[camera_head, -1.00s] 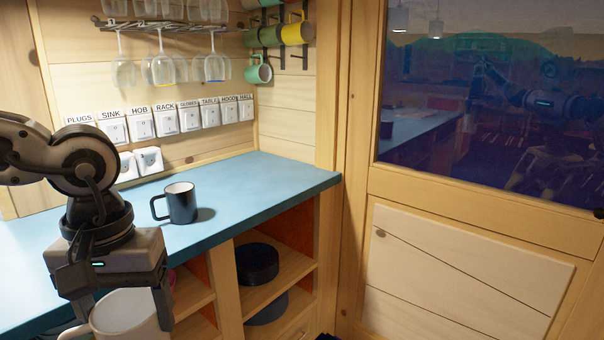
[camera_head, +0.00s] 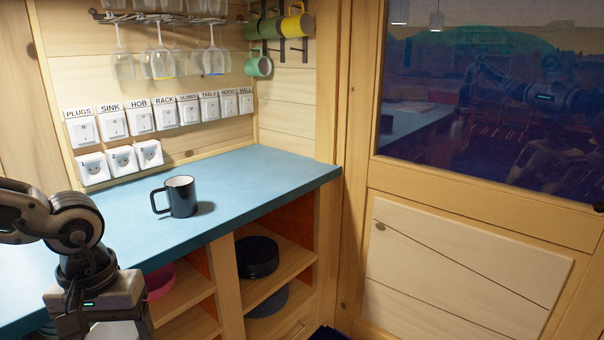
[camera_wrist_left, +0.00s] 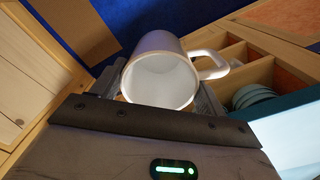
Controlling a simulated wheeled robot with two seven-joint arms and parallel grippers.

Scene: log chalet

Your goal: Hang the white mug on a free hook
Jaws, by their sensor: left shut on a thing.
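The white mug (camera_wrist_left: 160,78) is in my left gripper, its open mouth facing the left wrist camera and its handle to the right. In the head view only a pale part of the mug (camera_head: 113,332) shows at the bottom edge. My left gripper (camera_head: 104,326) is shut on it, low in front of the counter. Dark wall hooks (camera_head: 282,48) show at the top. A yellow mug (camera_head: 298,25), a green mug (camera_head: 270,27) and a mint mug (camera_head: 258,66) hang there. Lower hooks beside the mint mug look bare. My right gripper is out of view.
A dark grey mug (camera_head: 181,197) stands on the blue counter (camera_head: 240,185). Wine glasses (camera_head: 162,63) hang from a rack left of the hooks. Open shelves (camera_head: 280,275) below the counter hold dark round pans. A windowed door panel (camera_head: 480,220) stands at right.

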